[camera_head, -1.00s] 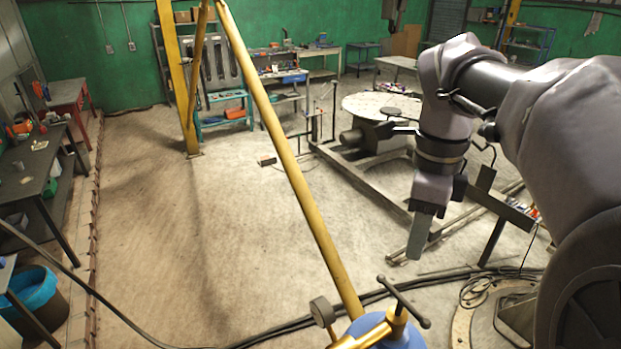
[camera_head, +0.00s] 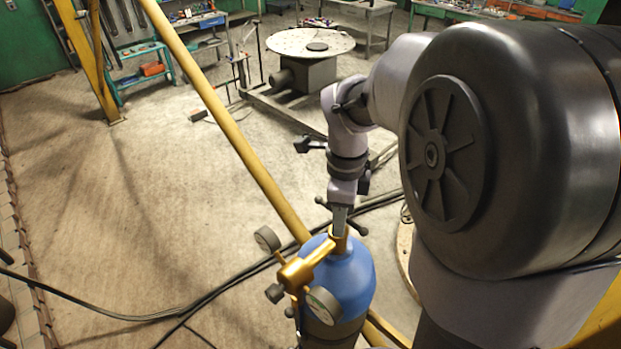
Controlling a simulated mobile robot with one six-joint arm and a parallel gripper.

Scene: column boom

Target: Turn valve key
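The valve key is a dark T-bar with ball ends (camera_head: 357,229) on top of a brass valve (camera_head: 304,266). The valve sits on a blue gas cylinder (camera_head: 347,275) in the lower middle of the head view. Two round gauges (camera_head: 324,305) are fixed to the brass fitting. My gripper (camera_head: 340,222) points down at the top of the valve, over the middle of the key, and hides part of the bar. Only one narrow side of its fingers shows. I cannot tell whether the fingers are apart, or whether they touch the key.
A yellow slanted pole (camera_head: 228,125) passes close behind the cylinder. Black hoses (camera_head: 215,292) run across the floor. A round-topped table (camera_head: 311,42) stands farther back. The floor (camera_head: 120,220) to the left is largely clear.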

